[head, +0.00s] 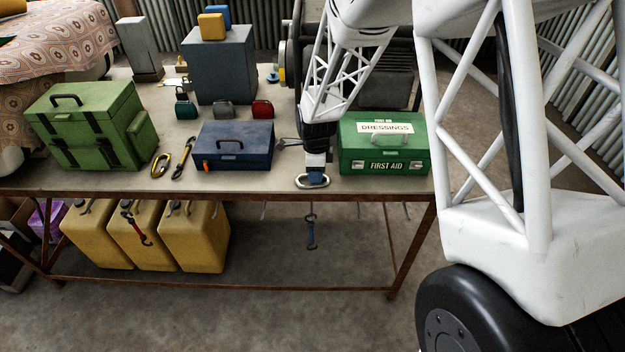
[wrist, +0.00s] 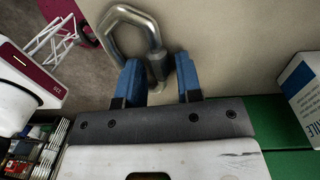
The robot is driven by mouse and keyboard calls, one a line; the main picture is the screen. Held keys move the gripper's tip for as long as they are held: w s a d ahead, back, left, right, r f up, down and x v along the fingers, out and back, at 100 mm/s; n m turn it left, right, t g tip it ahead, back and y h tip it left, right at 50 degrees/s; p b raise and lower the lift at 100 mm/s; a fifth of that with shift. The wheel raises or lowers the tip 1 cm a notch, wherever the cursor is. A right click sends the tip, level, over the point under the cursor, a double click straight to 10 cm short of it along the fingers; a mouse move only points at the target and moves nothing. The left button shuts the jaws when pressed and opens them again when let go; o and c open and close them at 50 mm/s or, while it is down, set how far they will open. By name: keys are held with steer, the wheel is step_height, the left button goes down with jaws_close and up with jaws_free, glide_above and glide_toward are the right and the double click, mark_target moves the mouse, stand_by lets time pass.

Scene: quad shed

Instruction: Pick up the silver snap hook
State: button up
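The silver snap hook (head: 312,182) lies near the table's front edge, left of the green first aid box. In the wrist view, its bent metal loop (wrist: 120,14) reaches up and left from my fingers. My gripper (wrist: 158,82) has blue fingertips on either side of one end of the hook. The fingers stand apart, with a gap visible between the hook and the right finger. In the head view, my gripper (head: 315,171) points down right over the hook. Contact with the left finger cannot be told.
The green first aid box (head: 384,145) stands close on the right, the blue toolbox (head: 233,146) on the left. A gold snap hook (head: 161,164) lies farther left on the table (head: 285,183). Yellow jerrycans (head: 195,236) stand below. A strip of table left of my gripper is clear.

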stand_by(0.4)
jaws_close()
steer(key=shift+r, duration=0.2)
steer(key=shift+r, duration=0.8)
steer(key=shift+s+r, duration=0.2)
steer(key=shift+r, duration=0.7)
steer(key=s+d+r, duration=0.1)
steer(key=s+d, duration=0.3)
steer(key=s, duration=1.1)
steer(key=shift+r, duration=0.15)
steer(key=shift+d, duration=0.1)
